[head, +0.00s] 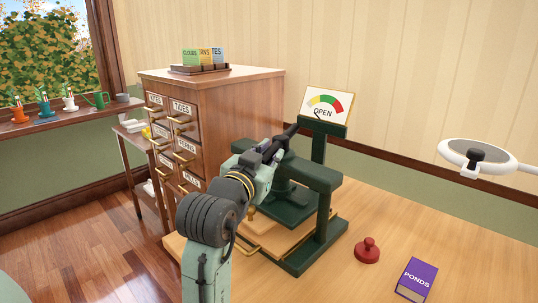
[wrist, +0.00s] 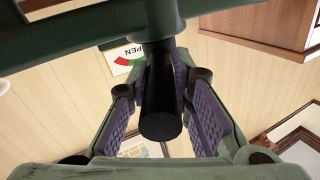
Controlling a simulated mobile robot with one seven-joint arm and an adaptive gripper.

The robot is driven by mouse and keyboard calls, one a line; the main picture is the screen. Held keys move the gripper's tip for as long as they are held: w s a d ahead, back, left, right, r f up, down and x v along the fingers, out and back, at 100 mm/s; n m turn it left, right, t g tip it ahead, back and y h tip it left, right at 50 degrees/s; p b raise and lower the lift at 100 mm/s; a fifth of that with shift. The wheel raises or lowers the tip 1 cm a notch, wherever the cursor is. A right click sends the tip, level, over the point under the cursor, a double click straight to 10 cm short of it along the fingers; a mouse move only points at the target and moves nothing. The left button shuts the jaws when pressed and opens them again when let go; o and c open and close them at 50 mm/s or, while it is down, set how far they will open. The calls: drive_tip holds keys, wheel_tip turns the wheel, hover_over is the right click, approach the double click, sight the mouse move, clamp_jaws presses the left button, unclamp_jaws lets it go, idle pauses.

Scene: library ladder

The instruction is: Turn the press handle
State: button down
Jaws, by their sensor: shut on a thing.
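The dark green press (head: 322,182) stands on the wooden table, with a pale board in its bed. Its black handle (head: 291,130) sits at the top, partly hidden by my arm. My gripper (head: 270,148) is at the handle. In the wrist view the handle's round black grip (wrist: 160,120) lies between the purple finger pads of my gripper (wrist: 162,100), which is shut on it. A dial card (head: 326,105) reading OPEN stands on the press's rear post. Its needle is too small to read clearly.
A red knobbed stamp (head: 368,250) and a purple PONDS book (head: 416,279) lie right of the press. A white round lamp (head: 475,156) reaches in at the right. A wooden drawer cabinet (head: 240,110) stands behind my arm. The table's right side has free room.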

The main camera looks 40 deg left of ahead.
idle(0.4)
drive_tip(key=shift+a+r+m+h+b, duration=0.1)
drive_tip(key=shift+a+m+h+b, duration=0.1)
drive_tip(key=shift+a+m+h, duration=0.9)
drive_tip(key=shift+a+f+m+h+b, duration=0.1)
drive_tip(key=shift+a+m+h+b, duration=0.2)
drive_tip(key=shift+m+h, duration=1.45)
drive_tip(key=shift+a+r+m+h+b, duration=0.15)
drive_tip(key=shift+a+m+h, duration=0.55)
drive_tip(key=shift+h, duration=1.65)
drive_tip(key=shift+a, duration=0.15)
drive_tip(key=c, duration=1.4)
unclamp_jaws()
drive_tip(key=shift+c, duration=0.2)
drive_tip(key=v, duration=1.2)
